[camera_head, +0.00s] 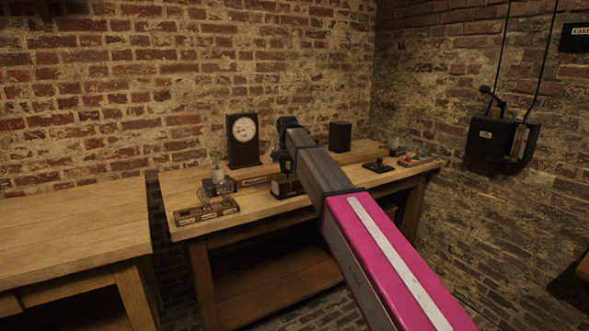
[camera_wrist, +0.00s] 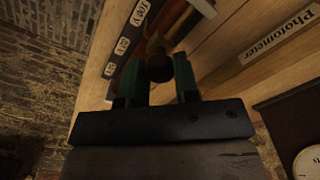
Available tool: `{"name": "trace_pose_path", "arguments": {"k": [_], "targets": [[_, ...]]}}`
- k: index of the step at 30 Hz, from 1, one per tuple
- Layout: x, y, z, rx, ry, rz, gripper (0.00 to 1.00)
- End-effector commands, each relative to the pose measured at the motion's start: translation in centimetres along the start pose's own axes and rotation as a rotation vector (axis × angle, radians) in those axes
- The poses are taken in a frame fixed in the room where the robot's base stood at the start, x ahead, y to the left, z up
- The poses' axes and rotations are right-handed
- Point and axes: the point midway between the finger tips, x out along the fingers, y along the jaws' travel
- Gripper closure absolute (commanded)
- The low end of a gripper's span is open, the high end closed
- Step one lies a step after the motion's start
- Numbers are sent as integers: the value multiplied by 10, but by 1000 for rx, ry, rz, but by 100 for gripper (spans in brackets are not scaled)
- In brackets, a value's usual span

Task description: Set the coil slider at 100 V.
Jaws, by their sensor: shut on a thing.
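In the wrist view my gripper (camera_wrist: 157,62) has its two green-faced fingers on either side of a dark round knob (camera_wrist: 159,72), the slider's handle, and is shut on it. Behind the knob is a reddish-brown wooden base (camera_wrist: 128,28) with several small white scale plates (camera_wrist: 122,45) along it. Their lettering is too small to read surely, so I cannot tell the slider's voltage. In the head view the coil unit (camera_head: 287,188) stands on the bench, mostly hidden behind my arm and gripper.
A round-dial instrument (camera_head: 243,132) stands at the bench's back. A labelled wooden base (camera_head: 207,212) with small items stands front left, and a dark box (camera_head: 340,136) back right. A "Photometer" plate (camera_wrist: 280,35) lies right of my fingers. A wall telephone (camera_head: 500,140) hangs right.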

Motion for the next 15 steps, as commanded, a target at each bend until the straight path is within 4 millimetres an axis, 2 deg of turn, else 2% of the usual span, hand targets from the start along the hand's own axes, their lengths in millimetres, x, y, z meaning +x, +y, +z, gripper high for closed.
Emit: {"name": "trace_pose_path", "arguments": {"k": [5, 6, 7, 8, 15], "targets": [[-1, 0, -1, 1, 0, -1, 100], [-1, 0, -1, 1, 0, -1, 58], [-1, 0, -1, 1, 0, 0, 48], [-1, 0, -1, 1, 0, 0, 45], [0, 1, -1, 0, 0, 0, 45]]}}
